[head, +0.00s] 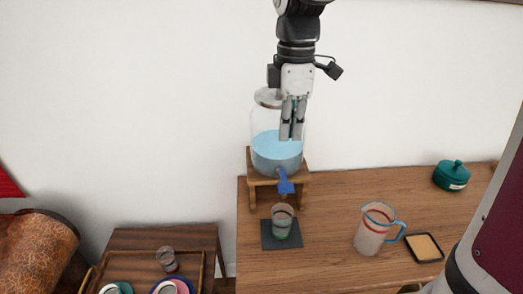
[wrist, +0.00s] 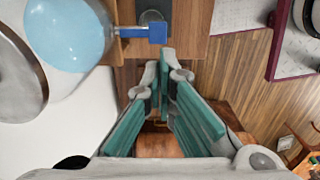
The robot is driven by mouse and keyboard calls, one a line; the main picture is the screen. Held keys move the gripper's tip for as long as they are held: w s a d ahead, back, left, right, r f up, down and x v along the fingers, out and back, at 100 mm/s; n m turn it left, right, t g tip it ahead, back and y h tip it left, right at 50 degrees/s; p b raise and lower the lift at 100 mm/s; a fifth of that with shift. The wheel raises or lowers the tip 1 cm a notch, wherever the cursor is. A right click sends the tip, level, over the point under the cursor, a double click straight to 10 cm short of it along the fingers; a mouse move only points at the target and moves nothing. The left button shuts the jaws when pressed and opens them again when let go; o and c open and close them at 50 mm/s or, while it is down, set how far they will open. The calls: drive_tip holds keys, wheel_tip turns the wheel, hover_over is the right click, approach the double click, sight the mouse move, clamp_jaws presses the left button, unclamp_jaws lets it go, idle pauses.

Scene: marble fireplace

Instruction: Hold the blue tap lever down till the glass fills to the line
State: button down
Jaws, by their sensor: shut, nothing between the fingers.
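The blue tap lever (head: 286,184) sticks out from the front of a glass dispenser jar (head: 277,150) holding blue water on a wooden stand. A drinking glass (head: 281,218) stands upright on a dark square mat (head: 268,242) below the tap; a green band shows low on it, and its fill level is unclear. My gripper (head: 291,137) is shut and empty, pointing down in front of the jar, above the lever. In the wrist view the fingertips (wrist: 165,62) show just beside the blue lever (wrist: 146,33), apparently apart from it.
On the wooden table a clear pitcher (head: 370,232) with a blue handle stands right of the glass. A dark-rimmed coaster (head: 424,247) and a green lidded pot (head: 451,175) are farther right. A lower side table at left carries a tray (head: 201,270) with dishes and a glass (head: 167,260).

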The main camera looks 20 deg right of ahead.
sight(286, 189)
wheel_tip(286, 189, down, 14)
idle(0.7)
drive_tip(key=shift+s+f+p, duration=0.15)
drive_tip(key=shift+f+p, duration=0.15)
drive_tip(key=shift+f, duration=0.45)
drive_tip(key=shift+r, duration=0.2)
idle(4.8)
drive_tip(key=shift+r+p, duration=0.6)
drive_tip(key=shift+r, duration=0.05)
